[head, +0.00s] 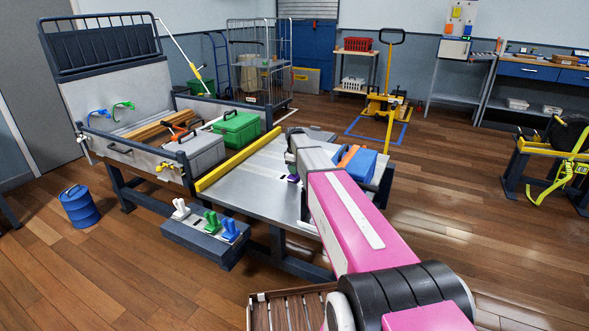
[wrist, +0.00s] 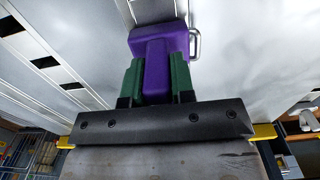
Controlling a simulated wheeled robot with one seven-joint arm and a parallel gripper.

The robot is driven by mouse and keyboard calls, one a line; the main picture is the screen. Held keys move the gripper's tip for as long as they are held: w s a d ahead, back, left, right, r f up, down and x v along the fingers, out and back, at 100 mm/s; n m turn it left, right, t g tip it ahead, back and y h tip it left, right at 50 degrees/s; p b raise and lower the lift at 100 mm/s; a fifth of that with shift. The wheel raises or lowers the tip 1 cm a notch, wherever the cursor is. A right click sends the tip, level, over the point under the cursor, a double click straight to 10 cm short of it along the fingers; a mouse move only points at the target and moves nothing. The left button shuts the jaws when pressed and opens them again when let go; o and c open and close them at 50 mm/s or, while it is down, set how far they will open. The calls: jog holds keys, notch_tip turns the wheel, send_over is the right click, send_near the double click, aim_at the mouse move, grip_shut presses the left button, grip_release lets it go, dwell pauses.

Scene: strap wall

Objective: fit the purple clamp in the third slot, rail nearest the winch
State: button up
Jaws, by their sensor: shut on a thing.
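The purple clamp (wrist: 156,68) is upright in the wrist view, gripped between the green fingers of my gripper (wrist: 154,82). Only a small purple bit of it shows in the head view (head: 293,178), beside the end of my arm above the grey table (head: 235,185). A pale rail with dark slots (wrist: 45,62) runs along the left of the wrist view. Another pale strip (wrist: 150,10) lies behind the clamp's top. I cannot tell whether the clamp touches it, nor which slot is third. No winch is clearly identifiable.
White (head: 180,209), green (head: 212,222) and blue (head: 231,230) clamps stand on a dark block at the table's front. A yellow bar (head: 240,158) edges the table. A blue case (head: 361,165) sits behind my arm. A blue drum (head: 79,206) stands on the floor left.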

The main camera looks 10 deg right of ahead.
jog(key=o, duration=0.9)
jog(key=shift+o, duration=0.2)
